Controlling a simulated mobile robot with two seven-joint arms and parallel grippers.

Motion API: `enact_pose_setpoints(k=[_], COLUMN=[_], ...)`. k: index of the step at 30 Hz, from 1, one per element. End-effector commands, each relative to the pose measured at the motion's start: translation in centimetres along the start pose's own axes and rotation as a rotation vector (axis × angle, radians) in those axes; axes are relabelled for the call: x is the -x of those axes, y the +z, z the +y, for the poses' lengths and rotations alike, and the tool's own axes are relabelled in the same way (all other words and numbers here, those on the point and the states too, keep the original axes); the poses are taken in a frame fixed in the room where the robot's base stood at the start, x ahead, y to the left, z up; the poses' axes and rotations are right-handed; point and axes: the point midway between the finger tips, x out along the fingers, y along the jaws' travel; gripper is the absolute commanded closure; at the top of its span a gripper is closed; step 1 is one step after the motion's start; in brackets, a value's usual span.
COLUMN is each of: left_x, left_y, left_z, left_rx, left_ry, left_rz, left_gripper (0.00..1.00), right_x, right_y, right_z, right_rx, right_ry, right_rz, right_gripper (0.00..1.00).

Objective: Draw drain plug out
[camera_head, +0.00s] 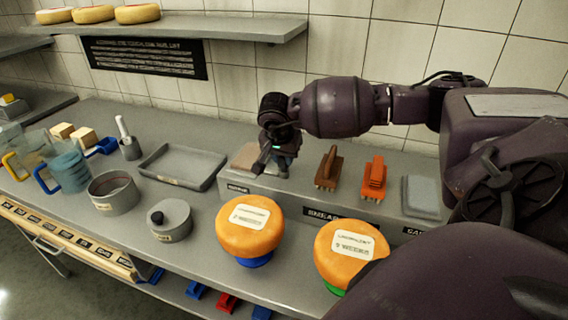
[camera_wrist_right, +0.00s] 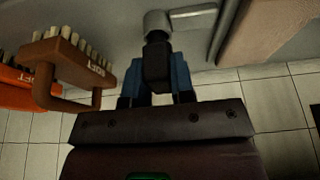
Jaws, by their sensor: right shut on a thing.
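My right gripper (camera_head: 284,168) is low over the raised grey ledge, between the flat brown board and the brown brush. In the right wrist view its blue fingers (camera_wrist_right: 157,88) are shut on a dark piece, which I take to be the drain plug (camera_wrist_right: 156,58). A light grey metal part (camera_wrist_right: 180,22) shows at the far end of the dark piece. I cannot tell whether the two are joined or only touching. In the head view the gripper mostly hides the held piece. My left gripper is not in view.
The brown brush (camera_head: 328,169) and orange brush (camera_head: 374,180) stand right of the gripper; the brown board (camera_head: 250,157) lies left. Two orange cheese wheels (camera_head: 249,226) are in front. A grey tray (camera_head: 183,167), a ring mould (camera_head: 113,193) and a black-knobbed canister (camera_head: 172,221) stand left.

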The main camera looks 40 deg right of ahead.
Motion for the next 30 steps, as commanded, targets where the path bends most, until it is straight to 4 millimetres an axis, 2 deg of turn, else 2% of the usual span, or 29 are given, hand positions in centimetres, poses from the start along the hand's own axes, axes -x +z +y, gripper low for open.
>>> enact_pose_setpoints(k=[30], left_x=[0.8], left_y=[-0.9], left_z=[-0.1], left_rx=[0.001], left_ry=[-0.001], left_rz=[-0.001], left_gripper=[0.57], right_x=[2.4], right_y=[-0.9], right_z=[0.0], right_rx=[0.000], right_ry=[-0.001], right_rz=[0.000], right_gripper=[1.00])
